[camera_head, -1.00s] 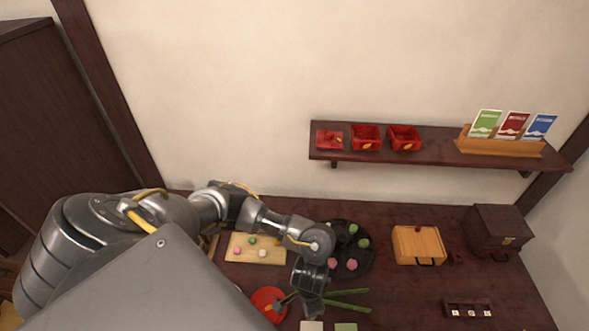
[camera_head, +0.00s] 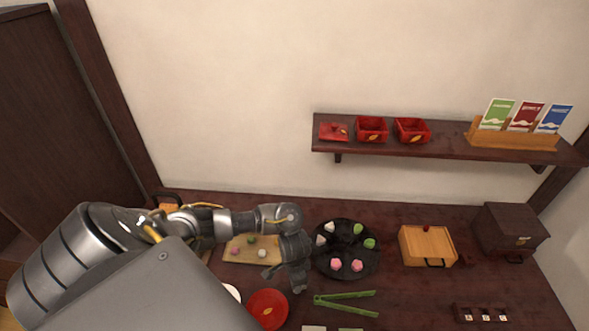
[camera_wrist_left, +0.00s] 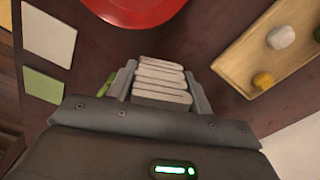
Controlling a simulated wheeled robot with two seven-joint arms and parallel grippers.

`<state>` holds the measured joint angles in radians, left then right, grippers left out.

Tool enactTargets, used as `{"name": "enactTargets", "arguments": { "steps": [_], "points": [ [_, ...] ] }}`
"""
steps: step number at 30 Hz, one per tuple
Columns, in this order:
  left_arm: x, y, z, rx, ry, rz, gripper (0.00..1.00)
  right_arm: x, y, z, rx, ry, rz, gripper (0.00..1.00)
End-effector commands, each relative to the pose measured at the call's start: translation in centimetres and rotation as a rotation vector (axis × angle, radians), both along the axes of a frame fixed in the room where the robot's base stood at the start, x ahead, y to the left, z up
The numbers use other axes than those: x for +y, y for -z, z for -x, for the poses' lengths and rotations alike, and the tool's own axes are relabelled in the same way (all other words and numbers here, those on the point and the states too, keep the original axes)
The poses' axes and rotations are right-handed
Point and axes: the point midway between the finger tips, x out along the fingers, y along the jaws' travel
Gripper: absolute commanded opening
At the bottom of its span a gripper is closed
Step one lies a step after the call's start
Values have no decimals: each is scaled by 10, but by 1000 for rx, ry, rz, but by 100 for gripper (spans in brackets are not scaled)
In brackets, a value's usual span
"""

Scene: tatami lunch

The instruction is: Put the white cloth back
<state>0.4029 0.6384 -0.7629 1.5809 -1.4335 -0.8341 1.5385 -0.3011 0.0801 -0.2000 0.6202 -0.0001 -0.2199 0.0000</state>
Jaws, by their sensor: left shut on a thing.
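My left gripper (camera_head: 298,288) is over the dark table, between the red plate and the green tongs in the head view. In the left wrist view its fingers (camera_wrist_left: 160,85) are shut on a pale, ridged bundle (camera_wrist_left: 162,82) that looks like the white cloth, folded or rolled. The gripper hides this bundle in the head view. A flat white square (camera_wrist_left: 48,36) and a flat green square (camera_wrist_left: 43,86) lie side by side on the table, apart from the gripper. My right gripper is not in view.
The red plate (camera_head: 267,308) is left of the gripper. Green tongs (camera_head: 345,304) and a black sweets plate (camera_head: 345,276) are right of it. A wooden board (camera_head: 238,256) with sweets is behind left. A wooden box (camera_head: 427,247) stands farther right.

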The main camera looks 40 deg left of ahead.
Motion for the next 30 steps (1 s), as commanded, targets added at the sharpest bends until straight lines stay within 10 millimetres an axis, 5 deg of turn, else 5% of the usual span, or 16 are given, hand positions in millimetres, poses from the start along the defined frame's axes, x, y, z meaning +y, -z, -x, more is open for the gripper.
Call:
{"name": "enactTargets", "arguments": {
  "steps": [6,18,19,23,30],
  "points": [
    [-1,28,1,1,0,0,29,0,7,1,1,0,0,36],
    [-2,32,1,1,0,0,29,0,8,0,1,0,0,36],
    [-2,32,1,1,1,0,52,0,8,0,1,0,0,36],
    [-2,32,1,1,1,0,69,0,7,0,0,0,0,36],
    [-1,32,1,1,1,0,72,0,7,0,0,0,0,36]
  ]
}}
